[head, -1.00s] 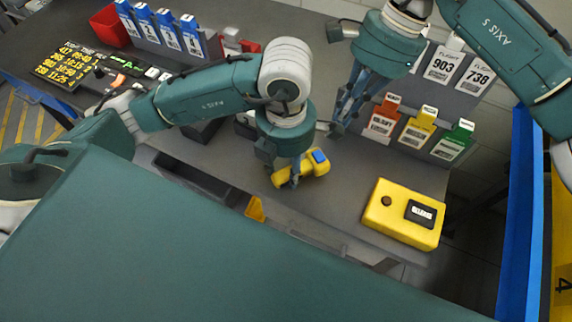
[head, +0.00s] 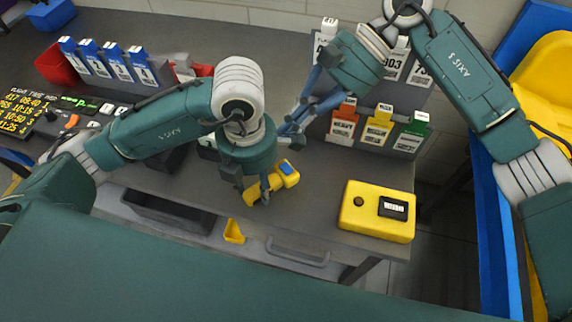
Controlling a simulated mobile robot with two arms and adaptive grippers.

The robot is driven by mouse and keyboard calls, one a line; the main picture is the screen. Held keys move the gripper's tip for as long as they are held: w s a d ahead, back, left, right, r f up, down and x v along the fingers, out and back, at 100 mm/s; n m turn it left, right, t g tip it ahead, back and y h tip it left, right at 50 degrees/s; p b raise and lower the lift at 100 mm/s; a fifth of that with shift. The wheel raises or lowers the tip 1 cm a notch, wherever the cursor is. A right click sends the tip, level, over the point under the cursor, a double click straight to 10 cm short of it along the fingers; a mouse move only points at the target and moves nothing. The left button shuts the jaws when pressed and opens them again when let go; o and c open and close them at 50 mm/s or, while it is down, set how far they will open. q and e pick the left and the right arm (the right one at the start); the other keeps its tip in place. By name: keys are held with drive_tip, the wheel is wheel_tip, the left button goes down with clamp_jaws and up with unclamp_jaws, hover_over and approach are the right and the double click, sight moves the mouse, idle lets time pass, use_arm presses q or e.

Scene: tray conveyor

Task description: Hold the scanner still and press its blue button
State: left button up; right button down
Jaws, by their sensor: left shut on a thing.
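The yellow scanner (head: 275,182) is at the front of the grey counter, with its blue button (head: 286,168) at the upper right end, facing up and uncovered. My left gripper (head: 257,194) is shut on the scanner from above, and its fingers partly hide the yellow body. My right gripper (head: 287,129) is above and behind the scanner in the picture, apart from the blue button. Its fingers point down and left, and their opening is not clear from this angle.
A yellow box (head: 367,226) with a dark knob and label sits at the counter's right front. Orange, yellow and green tags (head: 378,131) stand behind it. Blue numbered tags (head: 103,62) stand at the back left. Bare counter lies between scanner and yellow box.

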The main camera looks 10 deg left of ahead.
sight(290, 168)
drive_tip(key=shift+f, duration=4.45)
drive_tip(key=shift+s+f, duration=0.1)
drive_tip(key=shift+f, duration=0.3)
